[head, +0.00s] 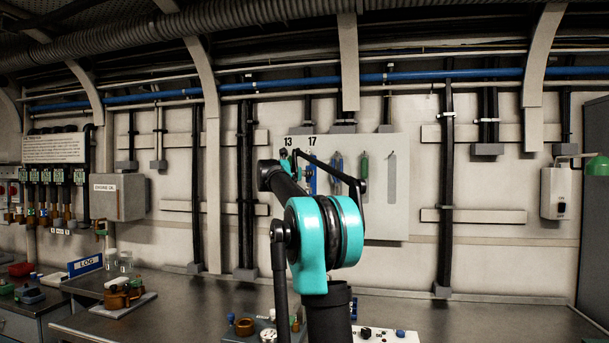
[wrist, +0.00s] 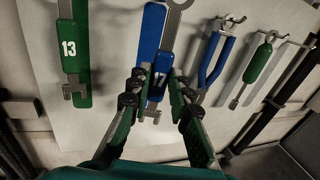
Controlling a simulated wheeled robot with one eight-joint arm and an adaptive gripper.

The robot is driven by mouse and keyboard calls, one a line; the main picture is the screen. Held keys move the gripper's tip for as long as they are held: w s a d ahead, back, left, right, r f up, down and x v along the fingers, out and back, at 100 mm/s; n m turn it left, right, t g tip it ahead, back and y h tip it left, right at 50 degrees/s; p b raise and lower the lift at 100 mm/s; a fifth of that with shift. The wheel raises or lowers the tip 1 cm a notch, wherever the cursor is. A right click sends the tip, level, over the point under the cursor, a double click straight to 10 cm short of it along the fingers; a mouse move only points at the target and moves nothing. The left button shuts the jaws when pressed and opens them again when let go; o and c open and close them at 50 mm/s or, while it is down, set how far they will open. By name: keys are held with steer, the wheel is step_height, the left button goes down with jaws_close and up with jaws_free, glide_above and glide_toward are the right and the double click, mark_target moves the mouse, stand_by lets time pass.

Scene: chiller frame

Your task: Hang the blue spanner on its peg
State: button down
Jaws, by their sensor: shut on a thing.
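The blue spanner (wrist: 172,38) is upright against the pale tool board in the wrist view, slightly tilted, its number 17 low on the handle and its metal jaw end at the bottom. My gripper (wrist: 156,84) is shut on its lower handle, one finger on each side. A blue painted patch (wrist: 149,32) shows beside and behind the spanner. The spanner's ring end is cut by the top edge, so I cannot tell whether a peg is through it. In the head view the blue (head: 312,182) shows below the 17 mark, partly behind my arm.
A green spanner marked 13 (wrist: 69,48) hangs close to the left. Blue-handled pliers (wrist: 214,62) and a green screwdriver (wrist: 257,64) hang to the right, on projecting hooks. The board (head: 398,225) is on the wall above a steel worktop (head: 200,300).

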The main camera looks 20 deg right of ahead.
steer(key=shift+w+d+f, duration=0.25)
steer(key=shift+w+d, duration=0.45)
steer(key=shift+w, duration=0.35)
steer(key=shift+w+d+f, duration=0.25)
steer(key=shift+w+d, duration=0.45)
steer(key=shift+w, duration=0.3)
steer(key=c, duration=1.3)
jaws_free()
